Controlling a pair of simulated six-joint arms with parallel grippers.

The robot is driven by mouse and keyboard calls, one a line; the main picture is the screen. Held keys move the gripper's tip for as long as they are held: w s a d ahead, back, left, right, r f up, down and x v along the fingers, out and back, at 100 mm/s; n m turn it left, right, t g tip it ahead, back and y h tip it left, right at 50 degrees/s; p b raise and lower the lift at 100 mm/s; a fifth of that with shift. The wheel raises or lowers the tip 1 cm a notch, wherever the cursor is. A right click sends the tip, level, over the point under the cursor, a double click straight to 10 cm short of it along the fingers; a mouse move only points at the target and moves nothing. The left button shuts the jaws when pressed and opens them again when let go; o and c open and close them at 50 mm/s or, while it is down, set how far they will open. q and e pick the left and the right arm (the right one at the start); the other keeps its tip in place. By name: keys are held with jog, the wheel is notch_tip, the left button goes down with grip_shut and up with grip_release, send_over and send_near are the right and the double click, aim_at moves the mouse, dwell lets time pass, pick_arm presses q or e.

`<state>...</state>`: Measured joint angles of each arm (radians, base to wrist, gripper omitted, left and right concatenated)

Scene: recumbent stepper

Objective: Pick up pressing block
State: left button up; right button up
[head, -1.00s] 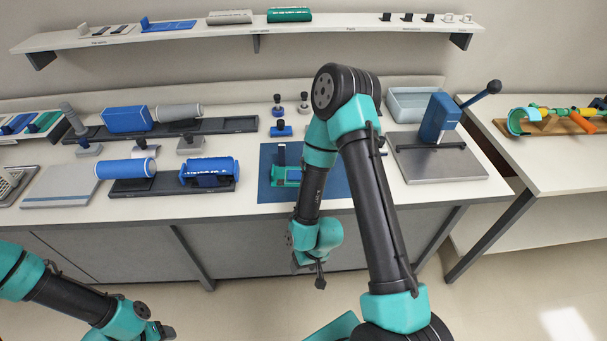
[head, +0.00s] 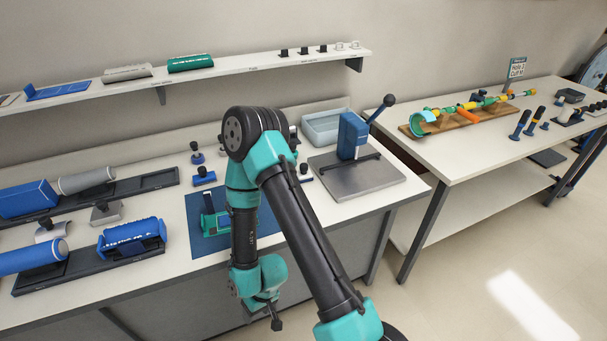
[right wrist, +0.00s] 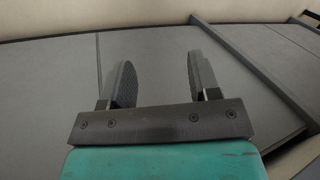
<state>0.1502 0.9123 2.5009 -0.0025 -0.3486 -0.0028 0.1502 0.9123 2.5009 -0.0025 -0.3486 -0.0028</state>
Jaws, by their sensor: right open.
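I cannot tell for sure which piece is the pressing block. In the head view, a blue block with a dark knob (head: 204,176) stands on the counter behind the blue mat, with a similar knobbed piece (head: 196,155) behind it. A grey knobbed block (head: 105,212) stands further left, between dark trays. My right gripper (head: 276,323) hangs low in front of the counter, well away from these blocks. In the right wrist view its two fingers (right wrist: 157,82) are apart with nothing between them, facing grey cabinet panels. My left gripper is out of view.
A blue lever press on a grey plate (head: 358,180) and a pale bin (head: 322,128) stand at the counter's right. A blue mat (head: 268,220) carries a green device (head: 214,222). A second table (head: 470,150) stands right, beyond a gap. A shelf (head: 235,72) runs above.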

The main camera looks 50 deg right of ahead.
jog(key=shift+o, duration=0.6)
